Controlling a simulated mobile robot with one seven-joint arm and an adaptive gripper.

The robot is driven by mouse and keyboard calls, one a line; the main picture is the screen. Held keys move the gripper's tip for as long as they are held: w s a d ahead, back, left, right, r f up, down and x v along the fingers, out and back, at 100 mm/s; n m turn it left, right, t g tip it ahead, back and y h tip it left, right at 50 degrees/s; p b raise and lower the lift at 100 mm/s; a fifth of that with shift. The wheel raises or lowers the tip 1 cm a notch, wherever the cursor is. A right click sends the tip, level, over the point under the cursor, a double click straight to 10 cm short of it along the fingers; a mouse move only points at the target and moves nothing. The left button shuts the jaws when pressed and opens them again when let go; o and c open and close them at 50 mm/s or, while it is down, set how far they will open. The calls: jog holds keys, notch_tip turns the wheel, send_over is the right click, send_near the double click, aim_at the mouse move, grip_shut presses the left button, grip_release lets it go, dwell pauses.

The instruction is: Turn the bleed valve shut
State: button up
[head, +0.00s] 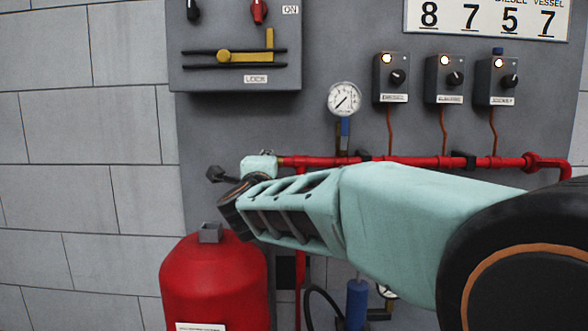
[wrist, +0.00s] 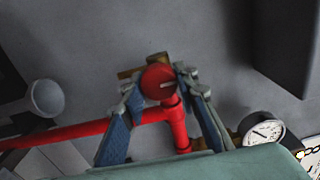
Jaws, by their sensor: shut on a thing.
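The bleed valve (wrist: 158,76) shows in the wrist view as a round red knob with a pale mark, in front of a brass-coloured body. It sits at the end of a short red pipe branch (wrist: 178,125). My gripper (wrist: 160,82) has one finger on each side of the knob and is shut on it. In the head view my arm and gripper reach leftwards across the panel, and they hide the valve and the fingertips there.
A red pipe (head: 430,162) runs along the grey panel. A pressure gauge (head: 344,98) stands above it and also shows in the wrist view (wrist: 262,130). A red tank (head: 212,285) is below my gripper. A grey cone-shaped fitting (wrist: 45,97) is left of the knob.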

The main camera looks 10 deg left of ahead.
jog(key=o, duration=1.2)
jog(key=shift+c, duration=0.2)
jog(key=v, duration=0.7)
jog(key=shift+s, duration=0.25)
jog(key=shift+d, duration=0.1)
